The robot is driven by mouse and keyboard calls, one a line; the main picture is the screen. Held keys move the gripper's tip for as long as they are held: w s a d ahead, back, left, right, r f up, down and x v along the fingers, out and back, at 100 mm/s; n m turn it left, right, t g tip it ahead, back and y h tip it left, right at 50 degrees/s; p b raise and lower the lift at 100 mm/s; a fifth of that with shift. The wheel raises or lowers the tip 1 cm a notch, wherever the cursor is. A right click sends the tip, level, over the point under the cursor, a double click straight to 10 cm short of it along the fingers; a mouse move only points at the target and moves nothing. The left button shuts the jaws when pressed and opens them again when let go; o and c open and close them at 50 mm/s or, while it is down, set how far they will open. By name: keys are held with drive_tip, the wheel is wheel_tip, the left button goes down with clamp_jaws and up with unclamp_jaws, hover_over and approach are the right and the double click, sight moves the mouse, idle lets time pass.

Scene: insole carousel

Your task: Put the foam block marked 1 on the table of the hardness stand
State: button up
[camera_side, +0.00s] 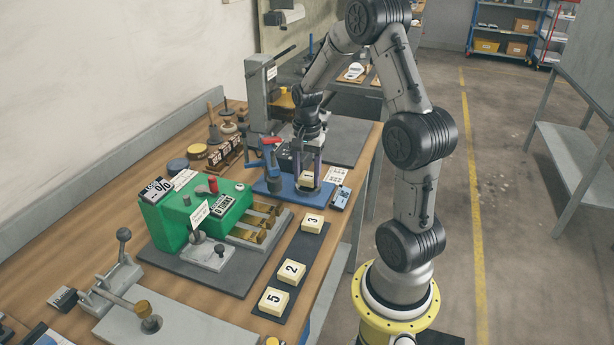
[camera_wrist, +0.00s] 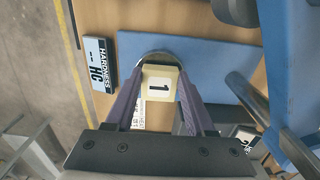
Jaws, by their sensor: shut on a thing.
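The cream foam block marked 1 (camera_wrist: 159,87) is between the purple fingers of my gripper (camera_wrist: 160,78) in the wrist view. The fingers are shut on its two sides. In the side view the block (camera_side: 306,179) shows between the fingertips of my gripper (camera_side: 308,183), low over the blue hardness stand (camera_side: 268,188). A grey round edge, apparently the stand's table (camera_wrist: 157,54), shows just beyond the block in the wrist view. The block hides most of it. I cannot tell whether the block touches it.
Blocks marked 3 (camera_side: 312,222), 2 (camera_side: 290,271) and 5 (camera_side: 274,299) lie on a dark strip. A green machine (camera_side: 195,213) stands left of it. A HARDNESS sign (camera_wrist: 99,64) lies beside the blue base.

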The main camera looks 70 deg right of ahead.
sight(307, 178)
drive_tip(key=shift+f, duration=0.25)
drive_tip(key=shift+f, duration=0.1)
drive_tip(key=o, duration=1.3)
wheel_tip(307, 178, up, 12)
